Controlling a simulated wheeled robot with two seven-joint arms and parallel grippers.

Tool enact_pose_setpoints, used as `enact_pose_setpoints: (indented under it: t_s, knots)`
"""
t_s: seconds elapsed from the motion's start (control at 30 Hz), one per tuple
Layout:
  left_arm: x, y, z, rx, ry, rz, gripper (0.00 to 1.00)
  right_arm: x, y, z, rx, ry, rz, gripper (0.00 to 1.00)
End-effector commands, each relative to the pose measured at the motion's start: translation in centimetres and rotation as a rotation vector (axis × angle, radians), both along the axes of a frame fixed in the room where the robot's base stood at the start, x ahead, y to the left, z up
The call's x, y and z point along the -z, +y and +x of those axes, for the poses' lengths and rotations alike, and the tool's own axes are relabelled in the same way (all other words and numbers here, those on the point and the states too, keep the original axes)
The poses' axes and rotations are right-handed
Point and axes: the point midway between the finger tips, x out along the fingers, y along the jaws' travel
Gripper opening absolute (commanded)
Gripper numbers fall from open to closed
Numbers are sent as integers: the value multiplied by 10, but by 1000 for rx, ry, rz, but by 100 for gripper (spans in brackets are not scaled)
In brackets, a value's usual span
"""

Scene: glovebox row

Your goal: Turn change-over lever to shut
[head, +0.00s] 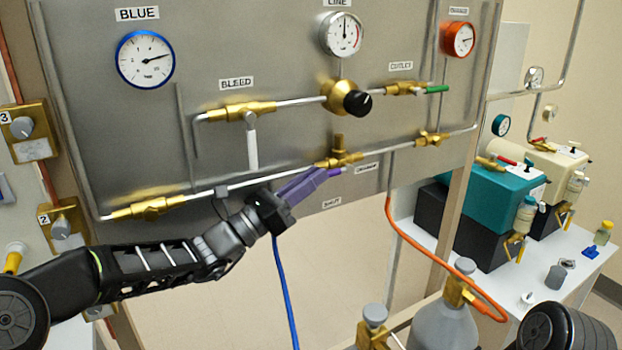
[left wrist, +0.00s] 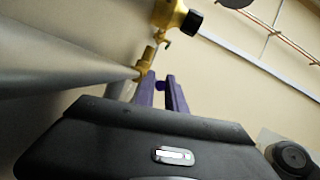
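The change-over valve is a brass fitting (head: 340,158) on the lower pipe of the grey panel. In the left wrist view, the fingers (left wrist: 161,92) stand apart. A "SHUT" label (head: 331,203) is below the valve. My right gripper is not in view.
A black-knobbed brass regulator (head: 346,98) and several gauges are above on the panel. An orange hose (head: 432,258) runs to a grey cylinder (head: 445,325) at lower right. A blue hose (head: 284,290) hangs below my gripper. Teal and cream pumps stand on a white bench at right.

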Motion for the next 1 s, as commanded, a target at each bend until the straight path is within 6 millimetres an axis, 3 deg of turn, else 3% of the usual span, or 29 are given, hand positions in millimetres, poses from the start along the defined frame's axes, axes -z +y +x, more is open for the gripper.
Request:
enact_pose_setpoints:
  t_s: [0.17, 1.0]
  knots:
    - [0, 0, 0, 0, 0, 0, 0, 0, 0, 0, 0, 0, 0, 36]
    - [0, 0, 0, -1, 1, 1, 0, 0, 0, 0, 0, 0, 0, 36]
